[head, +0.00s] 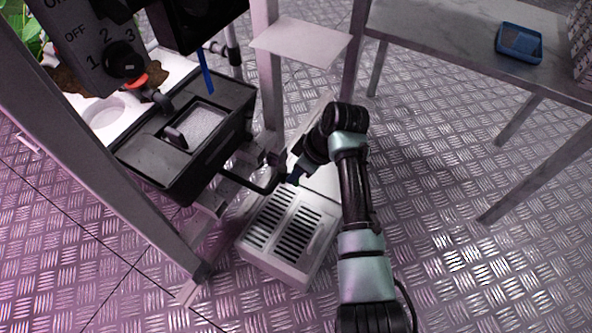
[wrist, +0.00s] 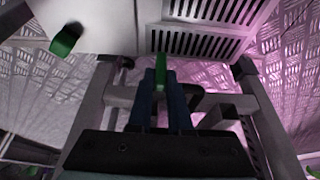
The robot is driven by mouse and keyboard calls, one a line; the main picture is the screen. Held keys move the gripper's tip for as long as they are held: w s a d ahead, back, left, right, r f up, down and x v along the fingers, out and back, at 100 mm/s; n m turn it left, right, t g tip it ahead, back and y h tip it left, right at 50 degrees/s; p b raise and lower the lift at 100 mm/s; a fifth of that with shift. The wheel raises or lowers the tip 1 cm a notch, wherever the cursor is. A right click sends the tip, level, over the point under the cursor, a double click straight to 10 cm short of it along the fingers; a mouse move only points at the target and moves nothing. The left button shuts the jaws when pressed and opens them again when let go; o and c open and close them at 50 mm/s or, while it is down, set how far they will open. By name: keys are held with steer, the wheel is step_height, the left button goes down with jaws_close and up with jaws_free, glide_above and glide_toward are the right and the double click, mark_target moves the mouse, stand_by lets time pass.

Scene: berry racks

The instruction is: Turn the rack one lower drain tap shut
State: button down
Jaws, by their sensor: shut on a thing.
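My gripper (head: 291,178) reaches in low at the side of the rack, near the end of a dark pipe (head: 262,184). In the wrist view my gripper (wrist: 162,88) has its two dark blue fingers close together with a green piece (wrist: 161,68) between the tips. The green piece looks like a tap handle; its body is mostly hidden by the fingers. A second green handle (wrist: 66,40) stands against a pale panel at the upper left, apart from the gripper. No green handle shows clearly in the head view.
A slotted pale box (head: 287,232) sits on the floor beside the rack. A black lidded tank (head: 190,140) and grey rack posts (head: 160,225) are close to the arm. A table (head: 455,35) with a blue tray (head: 519,43) stands at the right; open floor lies between.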

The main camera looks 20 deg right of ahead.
steer(key=shift+d, duration=0.1)
steer(key=shift+w+y, duration=0.1)
steer(key=shift+y, duration=0.2)
steer(key=shift+w+d+f+m+g+y+b, duration=0.15)
steer(key=shift+d+m+g+y+b, duration=0.1)
steer(key=shift+g+y+b, duration=0.4)
steer(key=shift+w+d+f+m+g+y+b, duration=0.15)
steer(key=shift+g+y+b, duration=0.25)
steer(key=shift+b, duration=0.45)
steer(key=shift+s+r+y+b, duration=0.1)
steer(key=shift+r+y+b, duration=0.05)
steer(key=shift+y+b, duration=0.2)
steer(key=c, duration=0.8)
jaws_free()
steer(key=shift+c, duration=0.2)
steer(key=shift+a, duration=0.1)
